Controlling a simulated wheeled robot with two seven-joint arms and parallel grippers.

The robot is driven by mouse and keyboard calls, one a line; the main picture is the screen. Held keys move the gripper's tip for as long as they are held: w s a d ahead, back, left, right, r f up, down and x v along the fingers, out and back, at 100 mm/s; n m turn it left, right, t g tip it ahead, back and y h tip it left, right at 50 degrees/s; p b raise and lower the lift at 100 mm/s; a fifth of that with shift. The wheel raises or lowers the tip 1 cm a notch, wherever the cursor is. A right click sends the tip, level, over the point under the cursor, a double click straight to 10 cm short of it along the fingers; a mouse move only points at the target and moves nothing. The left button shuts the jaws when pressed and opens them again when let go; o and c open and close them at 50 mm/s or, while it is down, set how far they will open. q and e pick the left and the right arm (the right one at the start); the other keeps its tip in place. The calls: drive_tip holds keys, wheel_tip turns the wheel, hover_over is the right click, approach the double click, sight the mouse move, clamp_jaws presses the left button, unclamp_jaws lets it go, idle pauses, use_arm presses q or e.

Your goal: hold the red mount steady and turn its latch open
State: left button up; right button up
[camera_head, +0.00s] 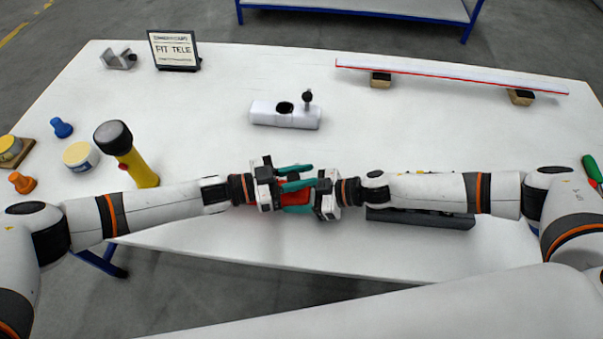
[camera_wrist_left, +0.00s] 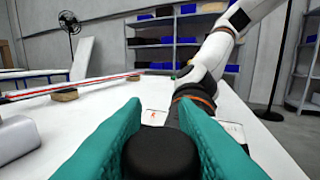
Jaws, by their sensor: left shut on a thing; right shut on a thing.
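The red mount (camera_head: 296,197) is held above the front of the table between my two grippers, partly covered by their fingers. My left gripper (camera_head: 296,178) comes in from the left. In the left wrist view its teal fingers (camera_wrist_left: 160,135) are shut on a round black knob (camera_wrist_left: 160,152), which seems to be the mount's latch. My right gripper (camera_head: 308,203) comes in from the right and is shut on the red mount. The latch's angle and the mount's underside are hidden.
A white block with a black knob (camera_head: 284,114) stands behind the grippers. A yellow torch (camera_head: 140,165) stands left, close to my left arm. A dark tray (camera_head: 420,218) lies under my right arm. A long white rail (camera_head: 450,74) rests on blocks at the back right.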

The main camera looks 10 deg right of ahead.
use_arm(q)
drive_tip(key=shift+w, duration=0.1)
use_arm(e)
drive_tip(key=shift+s, duration=0.1)
use_arm(q)
drive_tip(key=o, duration=1)
drive_tip(key=shift+a, duration=0.1)
drive_tip(key=a, duration=0.8)
drive_tip(key=s+a, duration=0.1)
drive_tip(key=a, duration=0.3)
drive_tip(key=shift+w, duration=0.1)
use_arm(e)
drive_tip(key=o, duration=1.2)
drive_tip(key=shift+c, duration=0.2)
